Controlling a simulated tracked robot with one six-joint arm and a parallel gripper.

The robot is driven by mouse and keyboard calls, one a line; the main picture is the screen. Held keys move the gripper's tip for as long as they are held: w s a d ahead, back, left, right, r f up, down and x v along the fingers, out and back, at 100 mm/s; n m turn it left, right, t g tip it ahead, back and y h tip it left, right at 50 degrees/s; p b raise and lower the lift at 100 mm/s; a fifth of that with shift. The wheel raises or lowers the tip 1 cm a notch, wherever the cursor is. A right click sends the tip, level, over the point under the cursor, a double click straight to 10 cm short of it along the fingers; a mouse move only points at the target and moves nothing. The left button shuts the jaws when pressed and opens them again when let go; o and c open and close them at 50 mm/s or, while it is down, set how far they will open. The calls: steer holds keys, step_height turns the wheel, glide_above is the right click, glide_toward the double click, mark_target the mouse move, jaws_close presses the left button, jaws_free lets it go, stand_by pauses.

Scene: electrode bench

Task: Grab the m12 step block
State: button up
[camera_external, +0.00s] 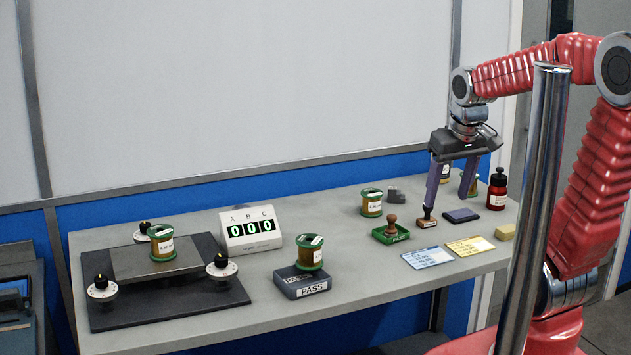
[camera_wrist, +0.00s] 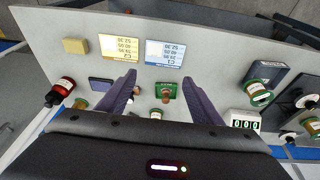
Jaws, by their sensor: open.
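A small dark grey stepped block (camera_external: 396,194), which looks like the m12 step block, lies on the bench just right of a green-ended spool (camera_external: 371,203) in the external view. I cannot make it out clearly in the wrist view. My gripper (camera_external: 448,200) points down over the right part of the bench, to the right of the block, with its two purple fingers spread and nothing between them. In the wrist view my gripper (camera_wrist: 159,79) shows both fingers apart, with the green stamp tray (camera_wrist: 166,91) in view between them.
Around the fingers are a wooden stamp (camera_external: 427,218), a dark pad (camera_external: 461,215), a red bottle (camera_external: 497,190) and the green tray (camera_external: 390,234). Two cards (camera_external: 428,257) and a yellow block (camera_external: 505,232) lie near the front. A digit display (camera_external: 251,230) stands further left.

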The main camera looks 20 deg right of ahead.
steer(key=w+d+f+m+h, duration=0.1)
steer(key=w+d+m, duration=0.2)
steer(key=w, duration=1.2)
steer(key=w+d+f+m+h, duration=0.1)
steer(key=w+d+m, duration=0.2)
steer(key=w, duration=1.3)
steer(key=shift+t, duration=0.4)
steer(key=shift+d+f, duration=0.1)
glide_above(397, 191)
steer(key=s+a, duration=0.1)
steer(key=s, duration=0.1)
steer(key=shift+a+f, duration=0.2)
steer(key=shift+f, duration=3.75)
steer(key=shift+x, duration=2.6)
steer(key=shift+s, duration=0.1)
